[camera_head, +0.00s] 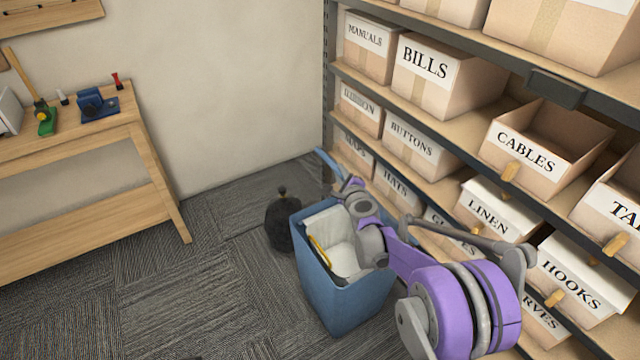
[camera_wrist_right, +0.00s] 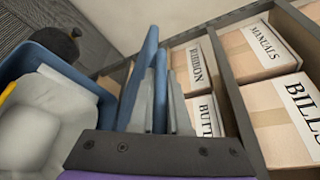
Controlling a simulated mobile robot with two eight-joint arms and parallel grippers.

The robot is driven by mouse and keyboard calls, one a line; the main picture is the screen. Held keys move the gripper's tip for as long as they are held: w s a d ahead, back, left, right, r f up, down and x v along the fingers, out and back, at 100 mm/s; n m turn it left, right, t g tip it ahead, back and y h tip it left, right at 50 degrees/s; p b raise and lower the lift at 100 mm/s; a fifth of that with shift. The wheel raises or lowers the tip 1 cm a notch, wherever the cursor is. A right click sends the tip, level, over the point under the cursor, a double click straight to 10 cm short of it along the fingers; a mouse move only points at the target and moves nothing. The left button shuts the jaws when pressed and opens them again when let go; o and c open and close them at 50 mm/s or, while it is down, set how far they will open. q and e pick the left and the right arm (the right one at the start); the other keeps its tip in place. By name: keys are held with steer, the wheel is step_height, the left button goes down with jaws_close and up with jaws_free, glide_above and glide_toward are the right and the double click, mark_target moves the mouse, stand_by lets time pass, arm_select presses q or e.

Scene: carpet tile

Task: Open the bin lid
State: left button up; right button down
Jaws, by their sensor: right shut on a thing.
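The blue bin (camera_head: 340,300) stands on the carpet in front of the shelves, with a white liner inside. Its mouth is uncovered in the head view, and its rim and liner also show at the left of the right wrist view (camera_wrist_right: 70,68). The blue lid (camera_head: 327,163) is raised at the bin's far side; in the wrist view it appears nearly edge-on (camera_wrist_right: 147,62). My right gripper (camera_head: 345,184) is shut on the lid, its fingers (camera_wrist_right: 160,92) on either side of it. My arm hides part of the bin's right side. My left gripper is out of view.
A shelf unit with labelled boxes, including the CABLES box (camera_head: 527,152), stands close on the right. A dark round object (camera_head: 283,222) sits behind the bin. A yellow item (camera_head: 320,250) lies in the bin. A wooden workbench (camera_head: 90,205) is at left; carpet between is clear.

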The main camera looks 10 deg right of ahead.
steer(key=d+r+p, duration=0.1)
steer(key=w+d+r, duration=0.1)
steer(key=d, duration=0.1)
steer(key=shift+w+d+r+p, duration=0.1)
steer(key=shift+w+r+p, duration=0.1)
steer(key=shift+p, duration=0.2)
steer(key=w+d+r+m, duration=0.1)
steer(key=w+d+r, duration=0.2)
steer(key=d, duration=0.5)
steer(key=shift+w+d+r+g+y, duration=0.15)
steer(key=shift+w+d+g+y, duration=0.05)
steer(key=shift+g+y, duration=0.1)
steer(key=c, duration=0.9)
jaws_free()
steer(key=shift+a, duration=0.1)
steer(key=shift+s, duration=0.1)
